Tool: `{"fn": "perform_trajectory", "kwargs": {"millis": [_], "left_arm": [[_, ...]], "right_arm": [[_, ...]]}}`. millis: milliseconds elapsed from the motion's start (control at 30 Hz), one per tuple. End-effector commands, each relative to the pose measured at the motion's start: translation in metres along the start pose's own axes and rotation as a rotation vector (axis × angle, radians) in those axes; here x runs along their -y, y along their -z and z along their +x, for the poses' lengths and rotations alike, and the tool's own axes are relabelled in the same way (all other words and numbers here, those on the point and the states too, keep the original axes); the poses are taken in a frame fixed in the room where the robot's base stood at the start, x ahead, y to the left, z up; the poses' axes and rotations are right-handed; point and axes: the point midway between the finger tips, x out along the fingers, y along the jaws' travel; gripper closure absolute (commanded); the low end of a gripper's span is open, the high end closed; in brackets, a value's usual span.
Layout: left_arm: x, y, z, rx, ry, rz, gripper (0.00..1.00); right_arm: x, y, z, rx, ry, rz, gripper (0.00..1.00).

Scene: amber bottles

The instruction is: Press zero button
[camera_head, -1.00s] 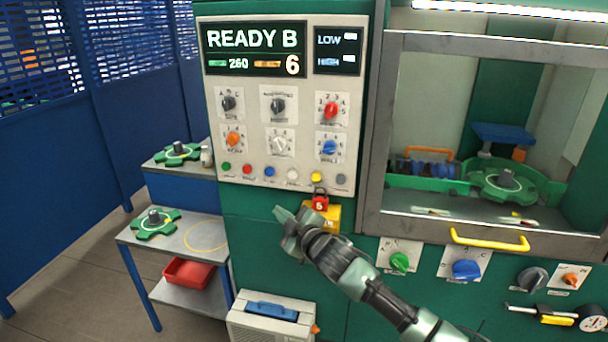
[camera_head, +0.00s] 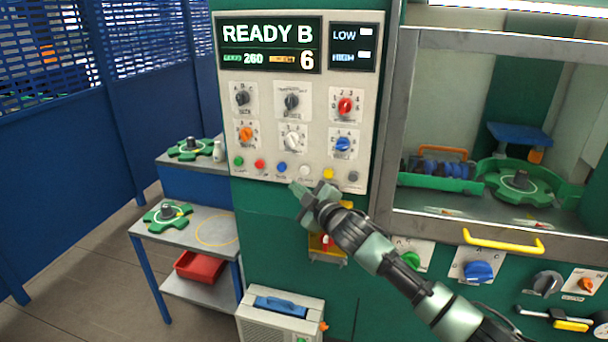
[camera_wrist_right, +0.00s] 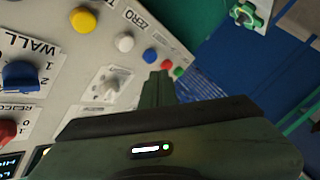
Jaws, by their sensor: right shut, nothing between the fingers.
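The control panel (camera_head: 225,120) carries a row of coloured buttons along its bottom edge. The white button (camera_head: 305,172) sits between the blue button (camera_head: 281,168) and the yellow button (camera_head: 328,174). In the right wrist view the white button (camera_wrist_right: 125,42) has the label ZERO (camera_wrist_right: 138,18) beside it. My right gripper (camera_head: 300,190) is shut and empty, its tips just below the white and blue buttons in the head view. In the wrist view its fingers (camera_wrist_right: 158,78) point toward the red button (camera_wrist_right: 166,65) end of the row. Contact cannot be told. My left gripper is not in view.
The display (camera_head: 268,45) reads READY B, 260 and 6. Rotary knobs, such as the white knob (camera_head: 292,141), stick out above the buttons. A yellow box with a red part (camera_head: 326,243) is partly behind my right arm. A window with a yellow handle (camera_head: 502,240) is at right.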

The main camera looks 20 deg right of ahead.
Motion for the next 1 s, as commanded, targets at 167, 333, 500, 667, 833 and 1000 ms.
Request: {"fn": "perform_trajectory", "kwargs": {"millis": [167,333,500,667,833,1000], "left_arm": [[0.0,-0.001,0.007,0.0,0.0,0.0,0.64],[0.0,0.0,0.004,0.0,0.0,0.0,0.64],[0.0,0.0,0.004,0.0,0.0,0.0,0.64],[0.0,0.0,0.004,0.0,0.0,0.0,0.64],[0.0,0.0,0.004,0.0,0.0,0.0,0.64],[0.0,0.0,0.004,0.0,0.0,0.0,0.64]], "right_arm": [[-0.014,-0.014,0.018,0.001,-0.003,-0.001,1.0],[-0.022,-0.021,0.03,0.001,0.0,-0.001,1.0],[-0.025,-0.026,0.035,0.001,0.0,0.0,1.0],[-0.026,-0.026,0.035,0.0,0.0,0.0,1.0],[-0.026,-0.026,0.035,0.0,0.0,0.0,1.0],[-0.026,-0.026,0.035,0.0,0.0,0.0,1.0]]}}
